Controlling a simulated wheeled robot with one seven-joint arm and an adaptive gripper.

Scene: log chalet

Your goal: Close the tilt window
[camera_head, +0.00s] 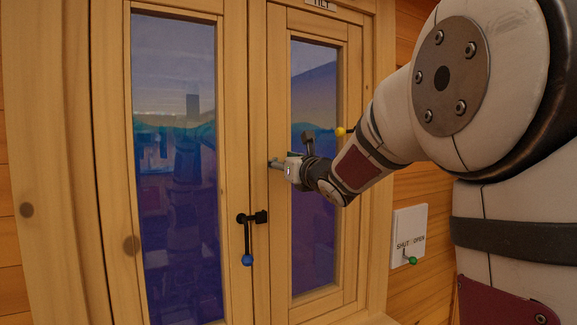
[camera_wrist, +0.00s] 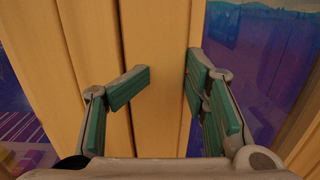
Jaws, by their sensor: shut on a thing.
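The tilt window (camera_head: 278,90) is the right-hand wooden sash, under a "TILT" label (camera_head: 319,4) at the top edge. How far it leans is hard to tell. My gripper (camera_head: 275,163) is at its left upright, about mid-height. In the wrist view my gripper (camera_wrist: 168,85) has its green-padded fingers on either side of a wooden strip of the window frame (camera_wrist: 160,40). It is shut on that frame; the exact contact is unclear. A yellow knob (camera_head: 340,131) shows just behind my wrist, its mount hidden.
The left window (camera_head: 115,150) has a black handle with a blue knob (camera_head: 247,260) hanging down, below and left of my gripper. A white "SHUT/OPEN" wall plate (camera_head: 409,232) with a green-knobbed lever (camera_head: 411,260) is at the lower right, close to my arm.

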